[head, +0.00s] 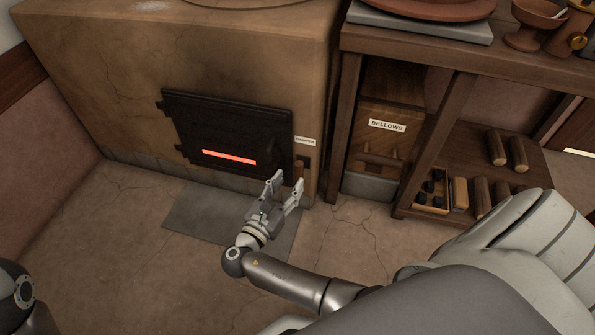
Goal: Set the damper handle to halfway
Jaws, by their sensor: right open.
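The damper handle (299,170) is a small brown grip on a dark plate at the right of the stove front, just under a white label reading "DAMPER" (306,141). Its lower part is partly covered by my right gripper, so its exact setting is hard to tell. My right gripper (287,184) is open, its two fingers pointing up toward the stove, with the fingertips close to the handle. I cannot tell whether they touch it. My left gripper is out of view; only part of my left arm shows at the lower left.
The stove (250,60) has a black door (228,125) with a glowing red slot. A grey floor plate (200,222) lies before it. To the right, a wooden bench (440,55) holds a bellows box (385,145) and a shelf with logs. Floor at left is clear.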

